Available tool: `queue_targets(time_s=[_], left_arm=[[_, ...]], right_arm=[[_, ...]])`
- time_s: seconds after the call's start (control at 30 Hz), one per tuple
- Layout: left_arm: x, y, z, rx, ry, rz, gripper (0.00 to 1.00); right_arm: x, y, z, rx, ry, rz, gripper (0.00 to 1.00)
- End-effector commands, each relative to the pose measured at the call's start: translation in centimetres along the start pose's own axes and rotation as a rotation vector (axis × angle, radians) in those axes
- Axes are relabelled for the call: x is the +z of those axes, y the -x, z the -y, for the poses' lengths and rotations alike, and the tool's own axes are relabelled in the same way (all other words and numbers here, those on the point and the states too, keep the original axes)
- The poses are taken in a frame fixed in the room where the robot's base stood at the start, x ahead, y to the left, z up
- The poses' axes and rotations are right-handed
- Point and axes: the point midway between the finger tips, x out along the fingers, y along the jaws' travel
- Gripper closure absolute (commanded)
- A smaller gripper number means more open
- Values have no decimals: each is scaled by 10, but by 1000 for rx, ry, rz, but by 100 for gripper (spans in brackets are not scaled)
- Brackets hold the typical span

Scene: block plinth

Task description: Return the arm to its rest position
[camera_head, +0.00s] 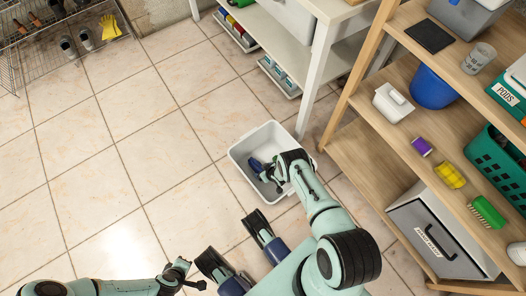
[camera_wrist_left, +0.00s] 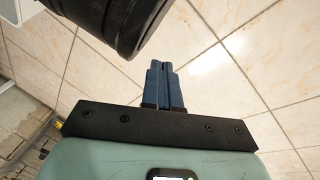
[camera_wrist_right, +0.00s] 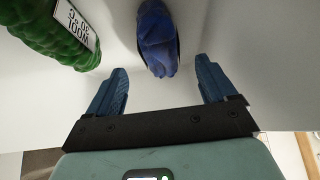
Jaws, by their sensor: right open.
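My right arm reaches down into a white bin (camera_head: 242,150) on the tiled floor. My right gripper (camera_wrist_right: 162,66) is open and empty, its two blue fingers wide apart against pale bin walls in the right wrist view. A dark blue item (camera_wrist_right: 157,40) lies just beyond the fingertips, between them and apart from them. A green textured item (camera_wrist_right: 50,30) with a white label lies to the upper left. My left gripper (camera_wrist_left: 162,66) has its blue fingers together with nothing visible between them, above bare tiles.
A white table leg (camera_head: 314,80) is behind the bin. Tiles (camera_head: 110,150) at left are clear.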

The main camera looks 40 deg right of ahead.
Motion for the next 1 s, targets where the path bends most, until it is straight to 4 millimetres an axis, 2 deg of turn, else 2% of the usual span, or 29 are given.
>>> queue_targets(time_s=[0.7,0.77,0.87,1.0], left_arm=[[0,5,-3,5,-3,-2,100],[4,11,-5,6,-4,11,100],[19,32,-12,12,-10,56,100],[50,74,-24,22,-23,153,100]], right_arm=[[-2,5,0,0,0,-1,15],[-6,11,0,0,0,-3,15],[-20,29,0,0,0,-10,15],[-48,63,0,0,-1,-25,15]])
